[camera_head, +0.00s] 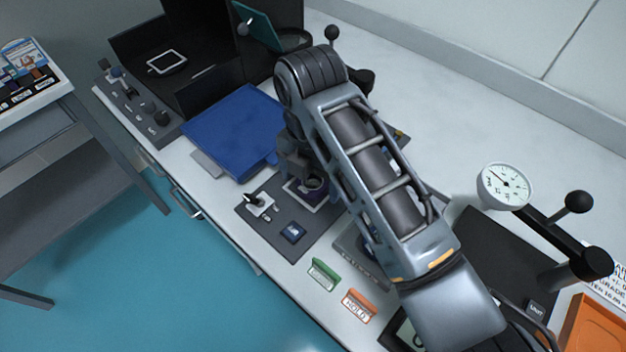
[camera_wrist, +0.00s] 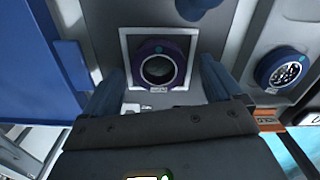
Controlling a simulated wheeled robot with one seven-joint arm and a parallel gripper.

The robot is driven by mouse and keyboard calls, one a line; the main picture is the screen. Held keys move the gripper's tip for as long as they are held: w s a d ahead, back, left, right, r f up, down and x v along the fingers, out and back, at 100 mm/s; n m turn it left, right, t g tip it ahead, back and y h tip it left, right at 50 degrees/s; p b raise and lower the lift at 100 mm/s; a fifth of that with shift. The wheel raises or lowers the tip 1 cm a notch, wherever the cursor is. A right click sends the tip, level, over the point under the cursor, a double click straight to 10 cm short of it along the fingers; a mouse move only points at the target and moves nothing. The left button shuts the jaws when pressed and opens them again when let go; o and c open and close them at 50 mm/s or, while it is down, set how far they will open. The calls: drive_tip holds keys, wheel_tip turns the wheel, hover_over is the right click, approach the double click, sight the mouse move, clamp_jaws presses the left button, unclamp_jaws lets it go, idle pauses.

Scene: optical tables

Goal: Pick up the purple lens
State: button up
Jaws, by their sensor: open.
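The purple lens (camera_wrist: 160,64) is a round purple ring with dark glass, a teal mark on top and a small white label. It sits inside a white square outline on the grey mat (camera_head: 256,228). In the head view the lens (camera_head: 314,184) shows partly beneath my gripper (camera_head: 295,160). In the wrist view my gripper (camera_wrist: 164,80) is open, with one finger on each side of the lens and visible space between. I cannot tell how high the fingers are above the mat.
A blue panel (camera_head: 232,130) lies left of the lens. A second round dark part (camera_wrist: 283,68) with a teal mark sits to the right in the wrist view. A dial gauge (camera_head: 504,185) stands right.

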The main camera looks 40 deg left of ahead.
drive_tip(key=shift+c, duration=0.2)
drive_tip(key=c, duration=1.1)
drive_tip(key=shift+r, duration=0.1)
